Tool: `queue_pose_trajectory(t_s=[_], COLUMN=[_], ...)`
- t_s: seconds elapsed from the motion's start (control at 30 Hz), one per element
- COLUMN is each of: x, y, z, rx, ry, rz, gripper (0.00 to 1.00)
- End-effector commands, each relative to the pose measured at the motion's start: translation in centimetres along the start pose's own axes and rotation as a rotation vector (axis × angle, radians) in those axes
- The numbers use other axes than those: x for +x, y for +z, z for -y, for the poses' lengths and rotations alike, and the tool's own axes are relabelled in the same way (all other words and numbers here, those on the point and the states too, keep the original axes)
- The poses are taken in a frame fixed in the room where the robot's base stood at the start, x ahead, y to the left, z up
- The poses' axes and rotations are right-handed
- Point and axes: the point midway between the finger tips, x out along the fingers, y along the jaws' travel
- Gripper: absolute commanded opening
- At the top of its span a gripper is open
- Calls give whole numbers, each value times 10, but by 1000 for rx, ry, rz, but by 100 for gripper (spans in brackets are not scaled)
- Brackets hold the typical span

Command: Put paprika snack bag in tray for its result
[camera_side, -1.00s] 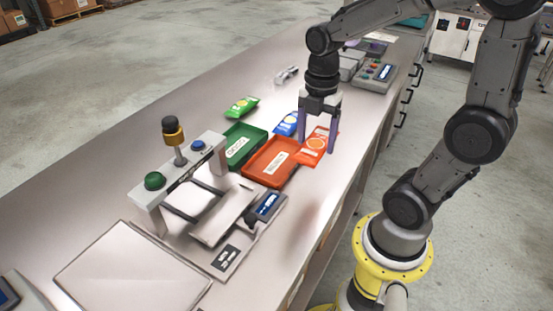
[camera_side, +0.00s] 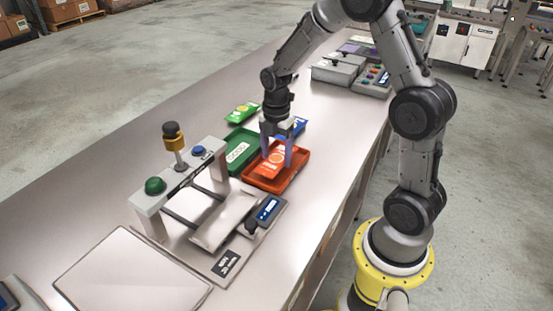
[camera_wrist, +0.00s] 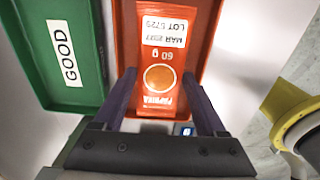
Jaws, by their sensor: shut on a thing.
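The orange paprika snack bag (camera_side: 272,164) is between the fingers of my gripper (camera_side: 276,150), which is shut on it. The bag is over the red-orange tray (camera_side: 303,163); I cannot tell whether it touches the tray floor. In the wrist view the bag (camera_wrist: 163,62) reads PAPRIKA, 60 g, and a lot number, upside down. The red tray (camera_wrist: 208,20) shows behind it there, its label hidden. The green tray (camera_side: 232,158) stands just left of the red one; its label reads GOOD in the wrist view (camera_wrist: 62,54).
A green bag (camera_side: 241,112) lies behind the trays, and a blue bag (camera_side: 298,126) lies behind my gripper. A weigher (camera_side: 182,187) with a green button, a blue button and a lamp stands in front. Grey boxes (camera_side: 338,70) stand at the far end.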

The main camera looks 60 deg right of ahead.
Motion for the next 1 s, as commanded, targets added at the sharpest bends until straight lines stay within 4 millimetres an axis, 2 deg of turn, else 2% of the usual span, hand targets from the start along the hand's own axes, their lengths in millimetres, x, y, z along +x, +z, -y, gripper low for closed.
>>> queue_pose_trajectory(t_s=[0.03,0.17,0.57,0.6,0.7,0.73,1.0], x=[8,19,23,23,22,22,20], y=[0,0,0,0,0,0,0], z=[1,1,1,1,1,1,1], rx=[0,0,0,0,0,0,0], ry=[-4,-2,-1,0,-1,-1,0], rz=[-1,0,0,0,0,0,0], gripper=[10,10,10,79,97,100,100])
